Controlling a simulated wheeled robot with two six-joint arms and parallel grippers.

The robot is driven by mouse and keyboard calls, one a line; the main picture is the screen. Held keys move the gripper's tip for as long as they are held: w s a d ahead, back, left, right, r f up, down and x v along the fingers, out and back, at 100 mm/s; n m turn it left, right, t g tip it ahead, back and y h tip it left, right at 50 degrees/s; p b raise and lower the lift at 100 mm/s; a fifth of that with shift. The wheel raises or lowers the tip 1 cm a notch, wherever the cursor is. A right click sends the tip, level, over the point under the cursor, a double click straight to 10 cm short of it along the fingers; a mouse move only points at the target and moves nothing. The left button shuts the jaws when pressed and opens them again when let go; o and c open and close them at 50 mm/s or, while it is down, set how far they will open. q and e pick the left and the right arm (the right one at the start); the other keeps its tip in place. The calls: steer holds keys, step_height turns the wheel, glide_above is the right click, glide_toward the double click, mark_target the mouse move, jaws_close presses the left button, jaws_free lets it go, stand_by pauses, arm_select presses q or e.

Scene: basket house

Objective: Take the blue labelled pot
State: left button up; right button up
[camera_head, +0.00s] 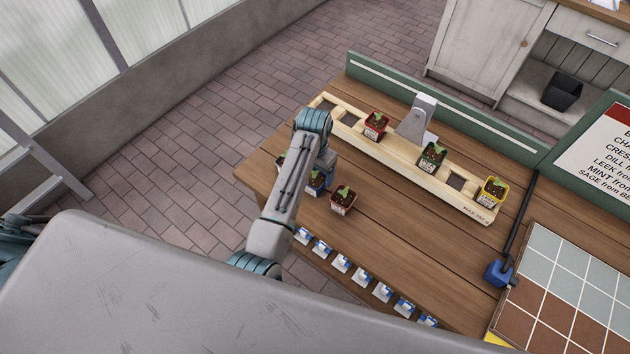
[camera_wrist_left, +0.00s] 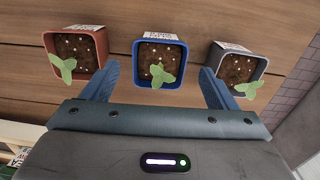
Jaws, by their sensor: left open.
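The blue pot (camera_wrist_left: 148,55) with a seedling and a white label stands between two other pots in the left wrist view. My left gripper (camera_wrist_left: 158,72) is open, with one finger on each side of the blue pot; contact cannot be told. In the head view the blue pot (camera_head: 314,189) shows partly below my left wrist, on the wooden table (camera_head: 400,235). A red-brown pot (camera_head: 343,205) stands to its right, and a grey pot (camera_wrist_left: 238,68) is on its other side. My right gripper is not in view.
A wooden rack (camera_head: 392,160) holds a red pot (camera_head: 375,128), a dark green pot (camera_head: 432,157) and a yellow pot (camera_head: 493,191). A grey bracket (camera_head: 416,118) rises behind it. Several blue-and-white tags (camera_head: 342,263) line the front edge. A tiled panel (camera_head: 565,290) lies at right.

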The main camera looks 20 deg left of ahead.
mark_target(315, 178)
arm_select(q)
step_height(315, 178, down, 3)
steer(key=shift+f+p, duration=0.15)
steer(key=shift+p, duration=0.7)
steer(key=shift+f, duration=0.65)
steer(key=shift+w, duration=0.1)
steer(key=c, duration=1.2)
steer(key=shift+r, duration=0.15)
